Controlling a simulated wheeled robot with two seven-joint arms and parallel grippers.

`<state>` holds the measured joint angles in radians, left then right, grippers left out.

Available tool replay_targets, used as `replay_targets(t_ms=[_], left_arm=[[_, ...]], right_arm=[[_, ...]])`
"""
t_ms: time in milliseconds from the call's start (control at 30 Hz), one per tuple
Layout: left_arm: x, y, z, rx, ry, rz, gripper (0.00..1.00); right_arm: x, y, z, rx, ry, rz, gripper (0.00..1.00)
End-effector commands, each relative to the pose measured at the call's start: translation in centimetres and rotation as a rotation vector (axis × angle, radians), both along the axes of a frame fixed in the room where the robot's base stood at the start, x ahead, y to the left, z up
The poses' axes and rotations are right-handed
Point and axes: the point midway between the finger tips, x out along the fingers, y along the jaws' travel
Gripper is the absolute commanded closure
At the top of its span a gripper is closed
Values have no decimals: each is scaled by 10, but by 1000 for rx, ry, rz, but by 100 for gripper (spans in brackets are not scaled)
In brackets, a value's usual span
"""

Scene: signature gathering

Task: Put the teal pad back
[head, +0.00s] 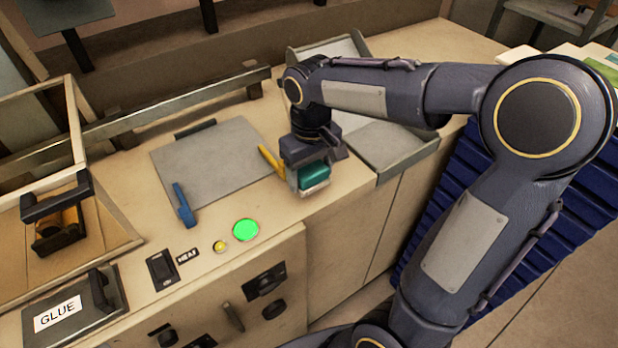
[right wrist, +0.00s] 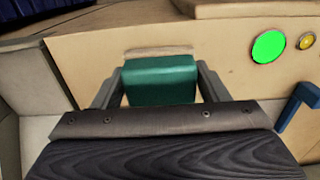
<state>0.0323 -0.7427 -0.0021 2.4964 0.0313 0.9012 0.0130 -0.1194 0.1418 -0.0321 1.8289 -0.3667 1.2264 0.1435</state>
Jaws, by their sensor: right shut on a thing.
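The teal pad (head: 314,177) is a small block with a pale underside. My right gripper (head: 312,180) is shut on it near the front edge of the bench, to the right of the grey plate. In the right wrist view the teal pad (right wrist: 160,80) sits between the two fingers of my right gripper (right wrist: 160,88), with a pale strip along its far side. I cannot tell whether the pad touches the bench top. My left gripper is not in view.
A grey plate (head: 212,160) lies mid-bench with a blue clamp (head: 184,205) and yellow clamp (head: 270,160) at its edges. A grey tray (head: 392,150) stands behind my right arm. A lit green button (head: 246,230), a HEAT switch (head: 162,270) and a GLUE box (head: 75,305) lie left.

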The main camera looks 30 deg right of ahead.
Motion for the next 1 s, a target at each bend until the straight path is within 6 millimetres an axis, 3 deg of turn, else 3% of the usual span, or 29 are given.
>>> replay_targets(t_ms=[167,400,800,833,1000], left_arm=[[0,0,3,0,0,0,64],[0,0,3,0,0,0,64],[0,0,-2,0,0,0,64],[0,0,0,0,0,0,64],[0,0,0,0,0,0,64]], right_arm=[[10,-2,-12,0,1,0,54],[9,-2,-42,0,1,0,54],[9,-1,-47,0,-1,0,54],[9,-1,-46,0,-1,0,29],[9,-1,-45,0,-1,0,11]])
